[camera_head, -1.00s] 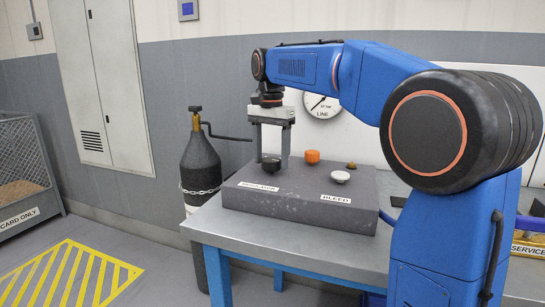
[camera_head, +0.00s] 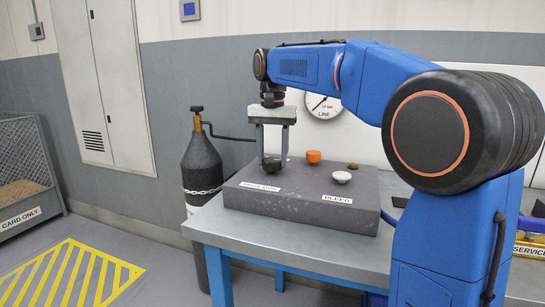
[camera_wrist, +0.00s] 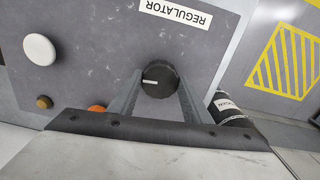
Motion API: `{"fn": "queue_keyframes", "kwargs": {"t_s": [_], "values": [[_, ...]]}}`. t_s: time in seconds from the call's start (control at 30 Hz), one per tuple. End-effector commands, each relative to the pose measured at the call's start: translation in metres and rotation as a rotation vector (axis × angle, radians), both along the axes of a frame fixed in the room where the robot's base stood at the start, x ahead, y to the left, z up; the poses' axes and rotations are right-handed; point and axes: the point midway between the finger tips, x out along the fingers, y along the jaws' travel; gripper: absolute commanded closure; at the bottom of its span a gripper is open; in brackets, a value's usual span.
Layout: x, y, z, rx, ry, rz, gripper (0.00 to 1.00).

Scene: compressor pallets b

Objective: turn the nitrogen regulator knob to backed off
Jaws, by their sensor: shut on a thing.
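The black regulator knob (camera_wrist: 160,80) with a white pointer line stands on the grey panel block (camera_head: 300,212), beside the label REGULATOR (camera_wrist: 176,13). In the head view the knob (camera_head: 271,165) is at the block's left end. My gripper (camera_head: 272,157) points down over it, and in the wrist view its two fingers (camera_wrist: 158,88) stand on either side of the knob, shut on it. In the wrist view the white line points left. The line gauge (camera_head: 322,105) hangs on the wall behind; its reading is too small to tell.
An orange knob (camera_head: 313,156), a white knob (camera_head: 341,177) by the label BLEED and a small brown knob (camera_head: 352,166) stand on the same block. A dark gas cylinder (camera_head: 201,165) stands left of the metal bench (camera_head: 230,230). The floor at left is open, with yellow hatching.

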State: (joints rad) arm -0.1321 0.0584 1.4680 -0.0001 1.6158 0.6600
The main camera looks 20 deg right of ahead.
Motion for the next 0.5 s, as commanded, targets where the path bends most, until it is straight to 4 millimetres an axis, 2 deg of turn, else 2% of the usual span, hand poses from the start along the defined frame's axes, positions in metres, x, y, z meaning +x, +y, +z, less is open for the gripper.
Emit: {"fn": "queue_keyframes", "kwargs": {"t_s": [0.5], "values": [[0.0002, 0.0000, 0.0009, 0.000, -0.002, 0.492, 0.78]]}}
